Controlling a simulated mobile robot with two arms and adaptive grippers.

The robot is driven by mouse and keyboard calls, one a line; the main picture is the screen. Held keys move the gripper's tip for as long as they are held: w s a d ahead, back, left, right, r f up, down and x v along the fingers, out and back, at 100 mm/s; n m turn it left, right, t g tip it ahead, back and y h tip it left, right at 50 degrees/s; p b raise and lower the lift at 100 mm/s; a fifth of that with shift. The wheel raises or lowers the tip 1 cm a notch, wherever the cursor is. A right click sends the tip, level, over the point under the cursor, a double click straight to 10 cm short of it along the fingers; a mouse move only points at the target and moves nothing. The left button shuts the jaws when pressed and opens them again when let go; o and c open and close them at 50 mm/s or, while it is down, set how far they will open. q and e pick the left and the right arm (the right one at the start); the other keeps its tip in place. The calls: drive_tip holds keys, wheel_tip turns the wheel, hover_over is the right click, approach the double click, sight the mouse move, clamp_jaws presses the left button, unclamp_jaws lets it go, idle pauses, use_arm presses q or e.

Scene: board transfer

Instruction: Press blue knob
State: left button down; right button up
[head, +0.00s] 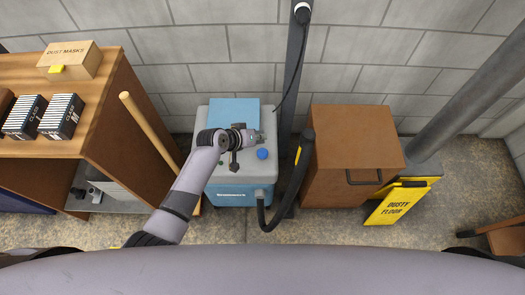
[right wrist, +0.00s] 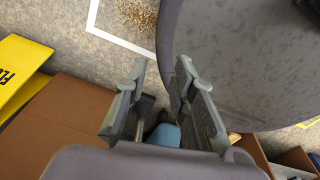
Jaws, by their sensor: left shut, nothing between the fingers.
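The blue knob (head: 263,154) sits on top of a grey machine (head: 240,173) with a blue panel, in the middle of the head view. My left gripper (head: 259,136) is shut and empty over the machine's top. In the picture its tip is just above the knob, with a small gap. I cannot tell its height over the machine.
A black hose (head: 297,183) and a dark post (head: 293,75) stand right of the machine. A brown cabinet (head: 350,140) and a yellow sign (head: 400,203) are further right. A wooden shelf (head: 100,110) and a leaning wooden handle (head: 150,133) are on the left.

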clamp_jaws()
idle(1.3)
